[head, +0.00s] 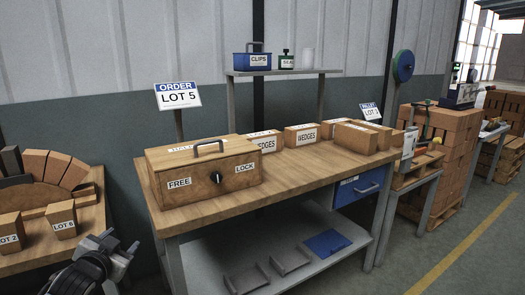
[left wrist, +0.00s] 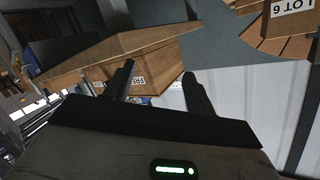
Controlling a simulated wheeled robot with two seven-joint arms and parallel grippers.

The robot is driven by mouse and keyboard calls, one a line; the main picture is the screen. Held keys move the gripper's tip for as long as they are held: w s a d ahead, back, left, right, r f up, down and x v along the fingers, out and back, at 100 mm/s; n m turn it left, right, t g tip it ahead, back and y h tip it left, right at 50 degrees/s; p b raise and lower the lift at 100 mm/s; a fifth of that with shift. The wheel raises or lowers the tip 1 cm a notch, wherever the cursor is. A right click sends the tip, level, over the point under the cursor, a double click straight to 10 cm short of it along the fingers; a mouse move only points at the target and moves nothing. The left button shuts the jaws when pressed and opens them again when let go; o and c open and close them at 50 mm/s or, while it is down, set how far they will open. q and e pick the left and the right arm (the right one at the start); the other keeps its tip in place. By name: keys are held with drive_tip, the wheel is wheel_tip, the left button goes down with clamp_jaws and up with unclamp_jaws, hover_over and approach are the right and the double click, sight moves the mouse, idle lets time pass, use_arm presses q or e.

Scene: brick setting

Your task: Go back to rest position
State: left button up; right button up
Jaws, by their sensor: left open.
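My left gripper (head: 112,246) is at the lower left of the head view, in front of the workbench and beside the left table. It is open and empty. In the left wrist view its two fingers (left wrist: 158,88) are apart with nothing between them. A wooden box (head: 205,172) with a handle, a dark knob and FREE and LOCK labels stands shut on the workbench (head: 290,187). The box also shows beyond the fingers in the left wrist view (left wrist: 155,68). My right gripper is in neither view.
The left table (head: 92,232) holds wedge bricks and LOT 2 and LOT 6 blocks (head: 62,220). Cartons labelled WEDGES (head: 302,134) stand at the back of the bench. A lower shelf (head: 300,270) holds trays.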

use_arm(q)
drive_tip(key=s+d+f+g+h, duration=0.2)
drive_tip(key=s+d+f+h, duration=0.1)
drive_tip(key=s+d+f, duration=0.95)
drive_tip(key=s+d+f+n+g+h, duration=0.2)
drive_tip(key=s+d, duration=1)
drive_tip(key=s, duration=0.5)
drive_tip(key=shift+f, duration=0.2)
drive_tip(key=shift+c, duration=0.3)
